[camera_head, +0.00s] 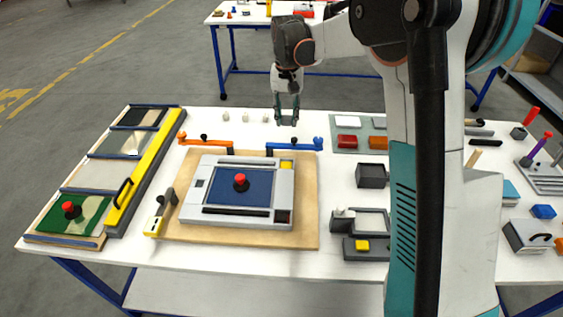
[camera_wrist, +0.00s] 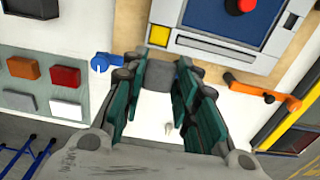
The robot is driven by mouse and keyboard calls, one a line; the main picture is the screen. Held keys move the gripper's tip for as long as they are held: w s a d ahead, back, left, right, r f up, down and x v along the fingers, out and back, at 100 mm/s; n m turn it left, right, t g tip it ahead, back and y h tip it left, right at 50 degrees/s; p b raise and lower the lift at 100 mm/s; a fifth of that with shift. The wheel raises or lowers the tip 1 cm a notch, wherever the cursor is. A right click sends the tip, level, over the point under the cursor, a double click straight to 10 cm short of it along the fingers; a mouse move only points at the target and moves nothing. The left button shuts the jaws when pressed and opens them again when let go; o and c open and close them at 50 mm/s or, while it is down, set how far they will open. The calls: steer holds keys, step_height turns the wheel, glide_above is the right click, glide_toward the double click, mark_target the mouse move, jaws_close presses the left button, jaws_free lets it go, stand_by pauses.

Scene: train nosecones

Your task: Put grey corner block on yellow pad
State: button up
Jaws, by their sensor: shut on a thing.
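The grey corner block (camera_wrist: 160,76) shows between the fingertips of my gripper (camera_wrist: 160,80) in the wrist view. My gripper (camera_head: 287,117) is shut on it and hangs over the back of the table, behind the blue handle, in the head view. The block cannot be made out clearly there. The yellow pad (camera_head: 286,164) is a small square at the back right corner of the light grey framed panel (camera_head: 206,212). In the wrist view the yellow pad (camera_wrist: 158,37) lies beyond the fingertips, apart from the block.
A blue handle (camera_head: 290,146) and an orange handle (camera_head: 207,144) stand behind the panel. A red knob (camera_head: 240,180) rises from the panel's blue centre. Small white pegs (camera_head: 242,117) stand at the table's back edge. Coloured blocks lie on a grey-green board (camera_head: 350,128) to the right.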

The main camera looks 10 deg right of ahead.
mark_target(286, 167)
step_height(286, 167, down, 18)
steer(key=b, duration=0.4)
steer(key=shift+f, duration=0.1)
steer(key=shift+s+f+b, duration=0.3)
steer(key=shift+f+b, duration=0.2)
steer(key=shift+b, duration=0.1)
steer(key=o, duration=0.7)
steer(key=shift+c, duration=0.2)
steer(key=shift+o, duration=0.3)
steer(key=shift+w+f, duration=0.1)
steer(key=shift+f, duration=0.05)
